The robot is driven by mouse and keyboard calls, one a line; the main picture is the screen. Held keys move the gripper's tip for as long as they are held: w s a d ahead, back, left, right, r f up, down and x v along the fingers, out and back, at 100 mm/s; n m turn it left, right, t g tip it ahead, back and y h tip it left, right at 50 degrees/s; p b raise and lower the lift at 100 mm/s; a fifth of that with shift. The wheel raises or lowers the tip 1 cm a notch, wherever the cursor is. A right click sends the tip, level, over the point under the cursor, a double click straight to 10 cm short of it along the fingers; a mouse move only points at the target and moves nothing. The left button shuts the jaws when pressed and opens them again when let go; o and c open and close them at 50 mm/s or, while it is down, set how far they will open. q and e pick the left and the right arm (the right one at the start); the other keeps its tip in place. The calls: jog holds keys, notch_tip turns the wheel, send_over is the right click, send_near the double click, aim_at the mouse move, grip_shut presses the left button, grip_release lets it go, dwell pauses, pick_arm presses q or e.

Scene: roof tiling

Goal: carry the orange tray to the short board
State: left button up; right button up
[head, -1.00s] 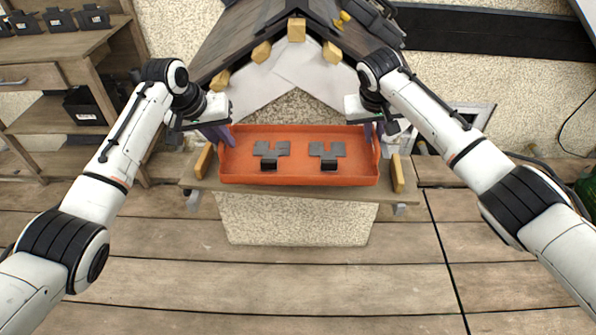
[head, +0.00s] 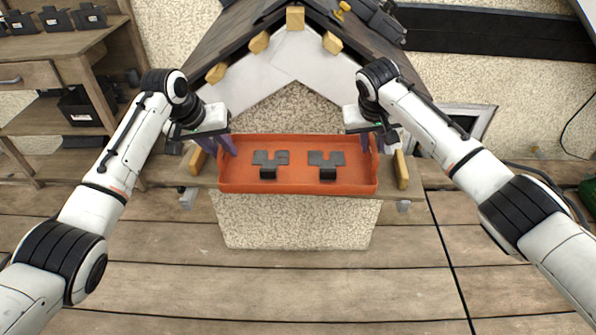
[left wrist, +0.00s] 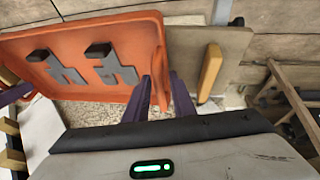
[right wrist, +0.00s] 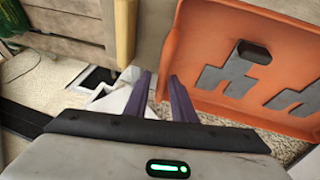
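The orange tray (head: 300,187) spans between my two grippers in the head view, roughly level. Two flat grey pieces with black blocks lie in it (head: 270,158) (head: 326,160). My left gripper (left wrist: 158,82) has its purple fingers on either side of the tray's left end wall. My right gripper (right wrist: 157,80) is at the right end wall in the same way, its hold partly hidden. A board (head: 411,190) shows behind and beneath the tray. I cannot tell whether this is the short board, or whether the tray touches it.
Yellow wooden blocks (head: 400,169) (head: 198,160) stand at the board's ends, just outside the tray. A stucco base (head: 298,225) is below. The dark roof (head: 232,35) rises behind. A wooden shelf unit (head: 65,65) stands at the left. The plank floor in front is clear.

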pick_arm(q)
jog(key=shift+o, duration=0.2)
jog(key=shift+r, duration=0.1)
pick_arm(e)
jog(key=shift+o, duration=0.2)
jog(key=shift+a, duration=0.1)
pick_arm(q)
jog(key=shift+s+r, duration=0.15)
jog(key=shift+r, duration=0.05)
pick_arm(e)
jog(key=shift+r, duration=0.2)
pick_arm(q)
jog(key=v, duration=1.1)
jog(key=shift+r, duration=0.15)
pick_arm(e)
jog(key=v, duration=1.1)
jog(key=shift+s+r, duration=0.15)
jog(key=shift+r, duration=0.2)
pick_arm(q)
jog(key=shift+s+a, duration=0.1)
jog(key=shift+a, duration=0.05)
pick_arm(e)
jog(key=shift+a+f, duration=0.1)
jog(key=shift+a, duration=0.05)
